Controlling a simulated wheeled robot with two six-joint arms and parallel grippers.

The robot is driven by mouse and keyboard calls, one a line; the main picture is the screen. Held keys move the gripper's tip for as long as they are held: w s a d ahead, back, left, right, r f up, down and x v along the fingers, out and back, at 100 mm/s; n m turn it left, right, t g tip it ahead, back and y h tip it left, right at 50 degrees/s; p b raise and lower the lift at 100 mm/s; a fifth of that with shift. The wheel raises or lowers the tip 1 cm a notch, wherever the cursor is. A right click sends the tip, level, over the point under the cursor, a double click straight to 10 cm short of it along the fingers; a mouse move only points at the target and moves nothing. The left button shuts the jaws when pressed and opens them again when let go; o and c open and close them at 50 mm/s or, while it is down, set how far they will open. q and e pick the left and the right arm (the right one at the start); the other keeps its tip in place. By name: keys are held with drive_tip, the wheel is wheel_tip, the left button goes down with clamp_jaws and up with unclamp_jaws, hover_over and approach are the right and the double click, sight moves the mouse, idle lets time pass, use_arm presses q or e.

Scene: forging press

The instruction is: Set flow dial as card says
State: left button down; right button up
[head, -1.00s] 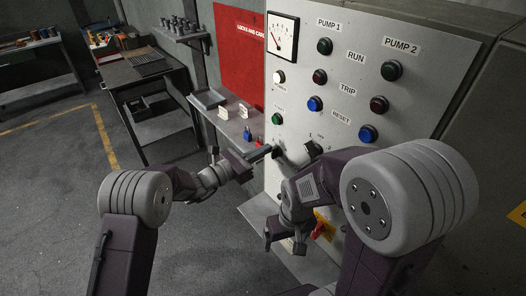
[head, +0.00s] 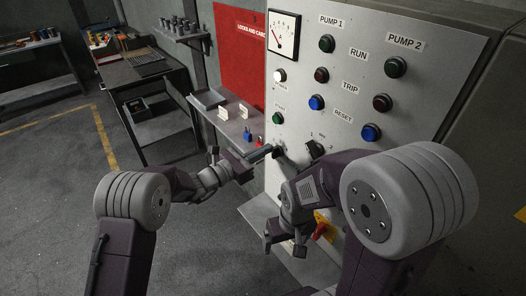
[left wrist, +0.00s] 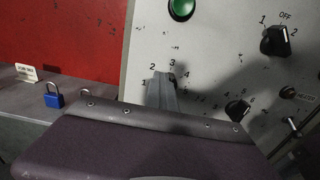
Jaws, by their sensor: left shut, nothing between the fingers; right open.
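My left gripper (head: 265,151) is shut with nothing between its fingers. Its tips are close to the front of the grey control panel, beside a dark knob (head: 280,150). In the left wrist view the shut fingers (left wrist: 163,93) cover a dial whose printed numbers show around them; its pointer is hidden. Another numbered black dial (left wrist: 237,110) sits lower right of it. I cannot tell which is the flow dial. White cards (head: 223,113) stand on the shelf; their text is too small to read. My right gripper (head: 284,241) is open and empty, low before the panel.
A black 1-OFF-2 selector (left wrist: 275,41) sits to the upper right of the dials. Pump buttons and a gauge (head: 283,34) are higher up. Padlocks (head: 247,134) and a tray (head: 208,99) are on the shelf (head: 228,128). A red switch handle (head: 320,230) is near my right gripper.

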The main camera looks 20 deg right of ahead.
use_arm(q)
drive_tip(key=shift+s+d+f+b, duration=0.2)
drive_tip(key=shift+s+f+b, duration=0.25)
drive_tip(key=shift+b, duration=0.5)
idle(1.1)
drive_tip(key=r+b+v, duration=0.1)
drive_tip(key=v, duration=0.7)
drive_tip(key=shift+a+r+b, duration=0.2)
drive_tip(key=shift+a+b, duration=0.05)
drive_tip(key=shift+b, duration=0.1)
idle(0.3)
